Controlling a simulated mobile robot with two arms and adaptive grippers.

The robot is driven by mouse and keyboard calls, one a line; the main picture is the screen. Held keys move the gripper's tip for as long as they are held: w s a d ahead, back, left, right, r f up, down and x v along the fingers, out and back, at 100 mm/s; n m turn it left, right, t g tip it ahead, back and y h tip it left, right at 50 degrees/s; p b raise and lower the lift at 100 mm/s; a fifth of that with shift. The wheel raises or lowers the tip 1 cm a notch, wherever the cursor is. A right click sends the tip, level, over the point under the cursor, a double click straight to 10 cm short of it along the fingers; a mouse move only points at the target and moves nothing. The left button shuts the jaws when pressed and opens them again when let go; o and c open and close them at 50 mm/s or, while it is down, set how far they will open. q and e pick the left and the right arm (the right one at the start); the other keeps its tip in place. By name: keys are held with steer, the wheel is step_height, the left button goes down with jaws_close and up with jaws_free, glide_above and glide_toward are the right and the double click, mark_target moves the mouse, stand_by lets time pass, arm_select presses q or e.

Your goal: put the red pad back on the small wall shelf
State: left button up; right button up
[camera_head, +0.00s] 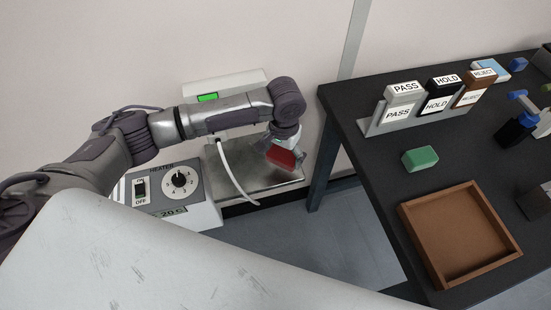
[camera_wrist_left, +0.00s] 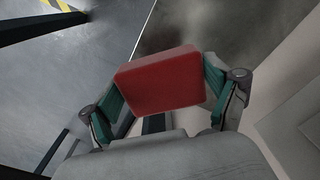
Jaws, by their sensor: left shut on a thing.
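The red pad (camera_head: 281,158) is held by my left gripper (camera_head: 284,152), which is shut on it, above a metal plate beside the heater. In the left wrist view the red pad (camera_wrist_left: 160,80) sits between the two green-lined fingers (camera_wrist_left: 163,100), its broad face toward the camera. A pale ledge-like fixture (camera_head: 240,83) with a green panel is on the wall behind my left arm. The arm hides part of it, and I cannot tell whether it is the small wall shelf. My right gripper is not in view.
The dark table (camera_head: 370,165) at right holds a green block (camera_head: 419,158), a brown tray (camera_head: 412,222) and labelled blocks (camera_head: 437,95) in a rack.

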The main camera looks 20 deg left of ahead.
mark_target(275, 148)
arm_select(q)
steer(key=shift+w+a+f, duration=0.4)
steer(key=shift+a, duration=0.15)
steer(key=shift+w+a+f, duration=0.35)
steer(key=shift+a+f, duration=0.05)
steer(key=shift+a, duration=0.15)
steer(key=shift+a+f, duration=0.1)
steer(key=shift+a, duration=0.05)
steer(key=shift+f, duration=0.25)
step_height(275, 148, down, 4)
steer(key=shift+r+b, duration=0.2)
steer(key=shift+b, duration=0.15)
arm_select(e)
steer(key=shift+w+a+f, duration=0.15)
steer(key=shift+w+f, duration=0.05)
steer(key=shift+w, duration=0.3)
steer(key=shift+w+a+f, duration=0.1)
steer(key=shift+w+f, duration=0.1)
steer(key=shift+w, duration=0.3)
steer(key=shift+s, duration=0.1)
arm_select(q)
steer(key=o, duration=0.8)
steer(key=shift+o, duration=0.2)
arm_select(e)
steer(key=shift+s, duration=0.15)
